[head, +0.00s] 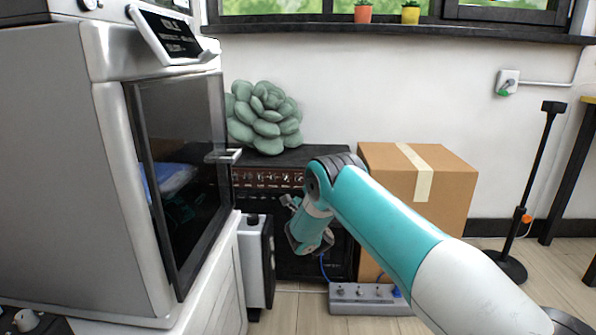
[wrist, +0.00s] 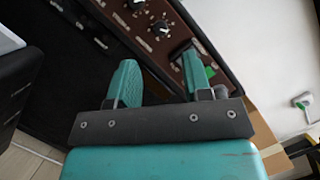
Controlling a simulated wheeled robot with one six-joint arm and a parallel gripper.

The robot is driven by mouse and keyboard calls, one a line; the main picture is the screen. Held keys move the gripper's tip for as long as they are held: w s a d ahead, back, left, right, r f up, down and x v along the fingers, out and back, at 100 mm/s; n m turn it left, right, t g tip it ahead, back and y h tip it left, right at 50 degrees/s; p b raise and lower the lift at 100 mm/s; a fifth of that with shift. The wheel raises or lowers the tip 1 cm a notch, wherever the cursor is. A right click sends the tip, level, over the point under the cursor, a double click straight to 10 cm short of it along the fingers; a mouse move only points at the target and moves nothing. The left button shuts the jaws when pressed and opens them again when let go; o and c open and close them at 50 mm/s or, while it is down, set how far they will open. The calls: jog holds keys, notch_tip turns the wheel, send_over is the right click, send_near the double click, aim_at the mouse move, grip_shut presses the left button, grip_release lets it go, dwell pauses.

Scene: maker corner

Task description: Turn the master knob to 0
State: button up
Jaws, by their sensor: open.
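A black amplifier (head: 290,262) with a reddish-brown knob panel (head: 268,178) stands against the wall. My gripper (head: 290,203) is in front of its right part, just below the panel. In the wrist view the panel (wrist: 208,42) runs diagonally across the top, with a dark knob (wrist: 160,28) and another knob (wrist: 137,5) showing white marks. My gripper (wrist: 158,62) is open, its teal fingers apart, with no knob seen held between them. A dark part close to the right fingertip is partly hidden. The labels are too small to read, so I cannot tell which knob is the master.
A green succulent-shaped cushion (head: 264,118) sits on the amplifier. A cardboard box (head: 445,190) stands right of it. A power strip (head: 366,300) lies on the floor in front. A large machine with a dark glass door (head: 185,150) and a grey case (head: 252,262) are on the left.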

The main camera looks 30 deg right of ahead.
aim_at(298, 180)
jog(key=x, duration=0.6)
jog(key=shift+w+d+p, duration=0.15)
jog(key=shift+w+p, duration=0.15)
jog(key=shift+w, duration=0.05)
jog(key=shift+w+r, duration=0.15)
jog(key=shift+w, duration=0.3)
grip_shut()
